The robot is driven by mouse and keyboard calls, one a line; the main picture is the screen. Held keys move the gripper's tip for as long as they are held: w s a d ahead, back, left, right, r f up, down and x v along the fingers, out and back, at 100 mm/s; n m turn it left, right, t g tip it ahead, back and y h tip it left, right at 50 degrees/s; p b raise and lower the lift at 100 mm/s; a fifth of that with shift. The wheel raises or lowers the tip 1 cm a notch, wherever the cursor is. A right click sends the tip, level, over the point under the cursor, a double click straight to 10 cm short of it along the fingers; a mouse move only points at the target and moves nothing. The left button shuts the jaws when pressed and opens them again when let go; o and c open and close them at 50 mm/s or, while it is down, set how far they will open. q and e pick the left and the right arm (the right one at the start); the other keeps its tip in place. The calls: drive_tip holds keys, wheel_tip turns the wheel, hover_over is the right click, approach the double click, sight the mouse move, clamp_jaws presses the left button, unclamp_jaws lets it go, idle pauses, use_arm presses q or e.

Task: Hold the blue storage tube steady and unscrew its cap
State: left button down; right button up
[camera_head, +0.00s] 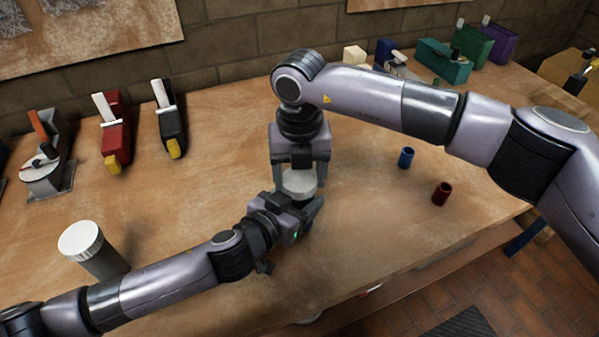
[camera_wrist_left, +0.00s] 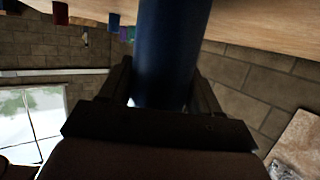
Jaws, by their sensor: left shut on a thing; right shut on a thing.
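The blue storage tube (camera_wrist_left: 172,50) fills the middle of the left wrist view, between the two fingers of my left gripper (camera_wrist_left: 165,95), which is shut on it. In the head view the tube's body is hidden behind my left gripper (camera_head: 302,206). Its pale grey-white round cap (camera_head: 299,185) shows just above my left gripper. My right gripper (camera_head: 299,176) points down from above, with one finger on either side of the cap, shut on it. I cannot tell whether the cap is still threaded on the tube.
A grey tube with a white cap (camera_head: 82,240) stands at the front left. A small blue cup (camera_head: 406,157) and a dark red cup (camera_head: 441,193) stand to the right. Red (camera_head: 116,135) and black (camera_head: 170,125) tools and several coloured boxes (camera_head: 445,62) line the back of the wooden table (camera_head: 225,125).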

drive_tip(key=shift+d+n, duration=0.1)
drive_tip(key=shift+n, duration=0.6)
drive_tip(key=o, duration=1.2)
drive_tip(key=shift+c, duration=0.2)
